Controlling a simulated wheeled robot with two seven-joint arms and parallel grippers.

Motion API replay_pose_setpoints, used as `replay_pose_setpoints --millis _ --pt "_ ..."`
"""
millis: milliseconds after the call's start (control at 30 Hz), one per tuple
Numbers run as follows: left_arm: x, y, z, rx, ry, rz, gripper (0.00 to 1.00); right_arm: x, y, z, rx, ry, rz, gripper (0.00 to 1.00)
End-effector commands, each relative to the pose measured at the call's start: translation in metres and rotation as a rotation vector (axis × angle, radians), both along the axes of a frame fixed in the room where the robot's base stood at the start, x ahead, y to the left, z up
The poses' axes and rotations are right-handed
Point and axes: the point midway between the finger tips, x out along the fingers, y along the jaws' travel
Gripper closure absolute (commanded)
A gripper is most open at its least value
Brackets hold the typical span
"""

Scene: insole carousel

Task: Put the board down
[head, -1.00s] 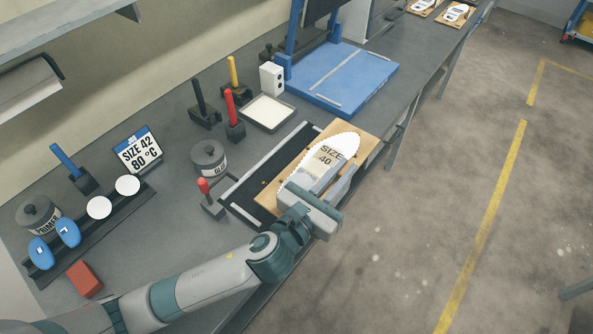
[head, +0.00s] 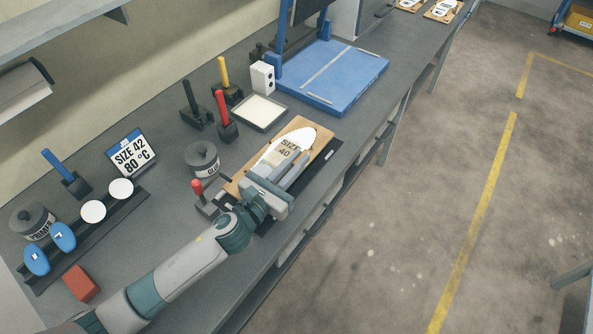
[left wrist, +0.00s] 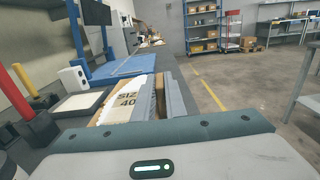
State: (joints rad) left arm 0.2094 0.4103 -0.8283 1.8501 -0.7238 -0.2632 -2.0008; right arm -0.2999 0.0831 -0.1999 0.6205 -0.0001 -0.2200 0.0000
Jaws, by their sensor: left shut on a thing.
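The wooden board (head: 297,121) carries a white insole form (head: 309,133) marked SIZE 40. My left gripper (head: 288,171) is shut on the board at its near end, its fingers lying along the right side of the label. The board overlies the dark plate (head: 322,161) on the bench, which shows along the board's right side. Whether the board touches the plate or hovers just above it, I cannot tell. The left wrist view shows the label (left wrist: 126,103) and a finger (left wrist: 176,101). My right gripper is not in view.
A red-handled tool (head: 198,190) and grey pot (head: 202,160) stand close left of the board. A white-topped tray (head: 259,111) and blue press base (head: 333,76) lie beyond it. The bench's front edge is close on the right.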

Motion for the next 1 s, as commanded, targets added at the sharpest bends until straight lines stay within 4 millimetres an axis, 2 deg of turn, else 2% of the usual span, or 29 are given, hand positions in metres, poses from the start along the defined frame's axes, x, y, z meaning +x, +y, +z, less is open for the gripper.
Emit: replay_pose_setpoints --millis 167,500,967,1000 --pt "0.0 0.0 -0.002 -0.001 0.0 0.001 1.0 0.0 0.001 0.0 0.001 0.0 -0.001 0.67" --pt "0.0 -0.001 -0.037 -0.002 0.001 0.002 1.0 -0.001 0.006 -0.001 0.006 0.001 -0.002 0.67" --pt "0.0 -0.001 -0.044 0.002 -0.001 -0.001 1.0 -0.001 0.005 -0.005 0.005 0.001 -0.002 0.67" --pt "0.0 0.0 -0.043 0.001 0.0 0.0 0.8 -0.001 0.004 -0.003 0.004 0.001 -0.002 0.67"
